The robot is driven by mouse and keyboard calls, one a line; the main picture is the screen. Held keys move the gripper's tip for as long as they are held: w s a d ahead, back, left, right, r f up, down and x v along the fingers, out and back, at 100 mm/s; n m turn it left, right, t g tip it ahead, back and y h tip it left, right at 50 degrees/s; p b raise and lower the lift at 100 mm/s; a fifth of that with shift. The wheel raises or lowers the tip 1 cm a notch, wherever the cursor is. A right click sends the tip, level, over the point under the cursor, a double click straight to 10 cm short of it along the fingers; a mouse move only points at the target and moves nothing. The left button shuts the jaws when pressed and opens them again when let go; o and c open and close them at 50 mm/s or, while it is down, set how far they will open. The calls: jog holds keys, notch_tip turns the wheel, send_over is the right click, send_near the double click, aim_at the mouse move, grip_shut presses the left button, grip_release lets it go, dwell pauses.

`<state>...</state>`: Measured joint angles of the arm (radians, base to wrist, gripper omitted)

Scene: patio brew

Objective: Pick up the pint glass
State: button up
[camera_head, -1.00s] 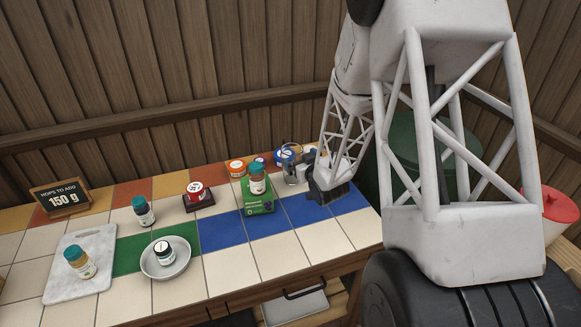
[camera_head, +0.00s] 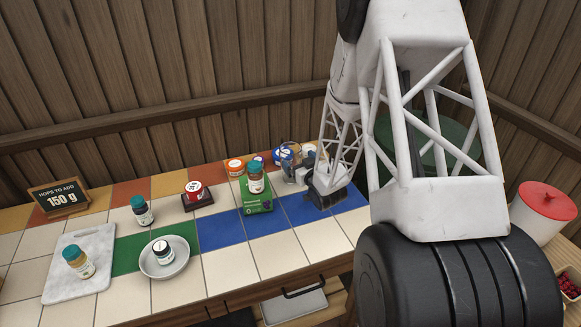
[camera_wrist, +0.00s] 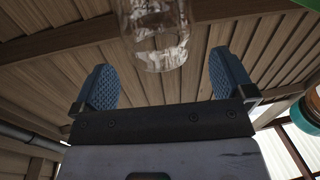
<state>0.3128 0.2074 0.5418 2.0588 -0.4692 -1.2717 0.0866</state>
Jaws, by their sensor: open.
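The pint glass (camera_head: 291,172) is clear and stands near the back right of the tiled counter, partly hidden by my gripper. In the wrist view the glass (camera_wrist: 155,38) appears at the top centre, ahead of and between the two blue textured fingers. My gripper (camera_wrist: 163,80) is open, with empty space between its pads and no finger seen touching the glass. In the head view my gripper (camera_head: 305,178) is just right of the glass, low over the blue tiles.
A green box (camera_head: 257,206) with a jar (camera_head: 256,181) on it stands close left of the glass. A blue-lidded tub (camera_head: 287,153) and an orange-lidded tub (camera_head: 235,167) are behind. A red-lidded container (camera_head: 547,201) is far right.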

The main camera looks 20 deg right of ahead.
aim_at(285, 146)
jog(key=shift+w+a, duration=0.1)
jog(key=shift+w, duration=0.4)
jog(key=shift+w, duration=0.1)
jog(key=shift+w+a+f, duration=0.1)
jog(key=shift+w+a, duration=0.05)
jog(key=shift+w, duration=1.1)
jog(key=shift+w+a, duration=0.1)
jog(key=shift+w, duration=1.15)
jog(key=c, duration=1.2)
